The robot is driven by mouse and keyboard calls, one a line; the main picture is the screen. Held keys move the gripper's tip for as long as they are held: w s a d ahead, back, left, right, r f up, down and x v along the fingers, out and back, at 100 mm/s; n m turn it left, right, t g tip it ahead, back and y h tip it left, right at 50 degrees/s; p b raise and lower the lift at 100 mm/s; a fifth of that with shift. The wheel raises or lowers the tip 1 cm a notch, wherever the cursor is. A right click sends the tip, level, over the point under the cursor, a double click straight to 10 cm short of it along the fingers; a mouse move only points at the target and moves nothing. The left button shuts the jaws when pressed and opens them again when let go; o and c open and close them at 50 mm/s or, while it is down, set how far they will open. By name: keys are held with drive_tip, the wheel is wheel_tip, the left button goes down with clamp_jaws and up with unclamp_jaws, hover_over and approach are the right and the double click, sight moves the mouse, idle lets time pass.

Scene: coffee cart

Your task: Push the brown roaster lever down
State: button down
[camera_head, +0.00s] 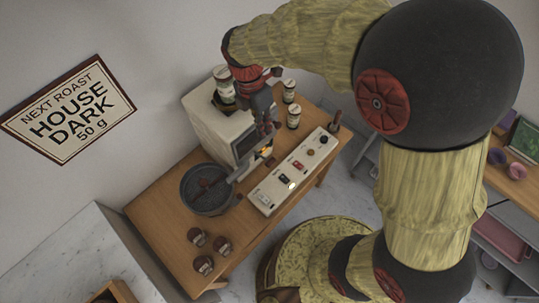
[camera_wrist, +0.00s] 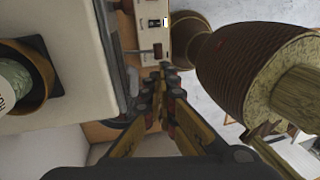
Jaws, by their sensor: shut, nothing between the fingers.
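The white roaster (camera_head: 212,127) stands on the wooden table, and its pale side fills the left of the wrist view (camera_wrist: 60,85). A small brown piece that looks like the lever handle (camera_wrist: 158,50) sticks out from the roaster's front on a short stem. It seems to be the small brown piece low on the roaster's front in the head view (camera_head: 271,162). My gripper (camera_head: 265,130) points down in front of the roaster, shut and empty. In the wrist view its fingertips (camera_wrist: 164,72) appear just below the handle; I cannot tell whether they touch.
A control panel (camera_head: 265,198) with several switches lies along the table's front. A dark round cooling pan (camera_head: 190,203) sits left of it. Several brown-lidded items (camera_head: 222,244) stand at the near end.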

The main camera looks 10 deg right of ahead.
sight(270, 162)
idle(0.4)
drive_tip(key=f, duration=0.4)
drive_tip(key=s+d+f, duration=0.1)
drive_tip(key=f, duration=0.4)
drive_tip(key=s+f+b, duration=0.1)
drive_tip(key=f, duration=0.3)
drive_tip(key=shift+s+d+f, duration=0.1)
drive_tip(key=shift+d+f, duration=0.25)
drive_tip(key=shift+d, duration=0.05)
drive_tip(key=shift+a, duration=0.1)
